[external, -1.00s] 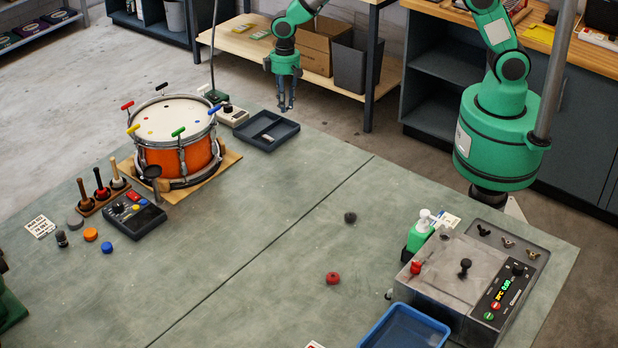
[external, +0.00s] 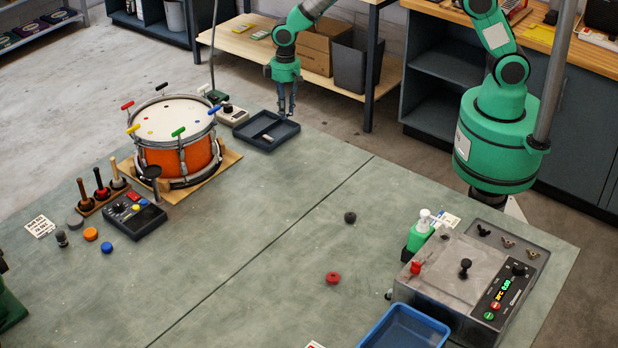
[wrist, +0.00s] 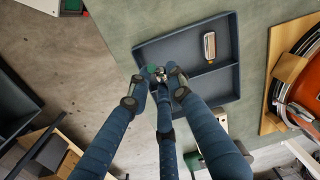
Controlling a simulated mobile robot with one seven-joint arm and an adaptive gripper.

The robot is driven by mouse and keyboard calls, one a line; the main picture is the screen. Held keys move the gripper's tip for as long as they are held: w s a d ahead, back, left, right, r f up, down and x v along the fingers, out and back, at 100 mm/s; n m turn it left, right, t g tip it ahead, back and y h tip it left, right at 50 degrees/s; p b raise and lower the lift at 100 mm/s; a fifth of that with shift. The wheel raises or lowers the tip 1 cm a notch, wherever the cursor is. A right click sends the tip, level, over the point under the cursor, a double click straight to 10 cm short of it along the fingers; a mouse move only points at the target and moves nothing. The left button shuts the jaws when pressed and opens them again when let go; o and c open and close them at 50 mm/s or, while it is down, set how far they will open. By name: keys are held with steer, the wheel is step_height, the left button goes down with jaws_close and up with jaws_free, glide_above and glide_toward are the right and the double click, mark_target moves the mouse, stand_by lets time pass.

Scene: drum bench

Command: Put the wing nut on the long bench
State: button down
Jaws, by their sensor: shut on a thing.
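My gripper (external: 286,112) points down at the right end of the dark tray (external: 241,138), at the bench's far edge. In the wrist view its fingertips (wrist: 160,76) are shut on a small metallic piece (wrist: 160,72), which I take for the wing nut; its shape is mostly hidden. The fingertips show over the tray's compartment without the silver block; I cannot tell their height. A dark green patch shows beside them. The grey-green bench top (external: 270,220) is the long surface under the tray. Three small winged pieces (external: 507,242) sit on the grey machine at right.
The orange drum (external: 178,150) stands left of the tray on a wooden base. A silver block (wrist: 209,46) lies in the tray's other compartment. A small white device (external: 233,115) stands by the tray. The bench's middle is mostly clear, with a red knob (external: 333,278) and a dark one (external: 350,217).

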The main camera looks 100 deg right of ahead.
mark_target(286, 129)
steer(key=shift+f+b, duration=1.1)
steer(key=shift+f, duration=1.1)
steer(key=shift+f, duration=0.4)
steer(key=c, duration=1.5)
jaws_free()
steer(key=shift+s+d+r, duration=0.1)
steer(key=shift+d+r, duration=0.1)
steer(key=shift+r, duration=2.8)
steer(key=shift+s+d+r, duration=0.1)
steer(key=shift+d+r, duration=0.05)
steer(key=shift+r, duration=2.85)
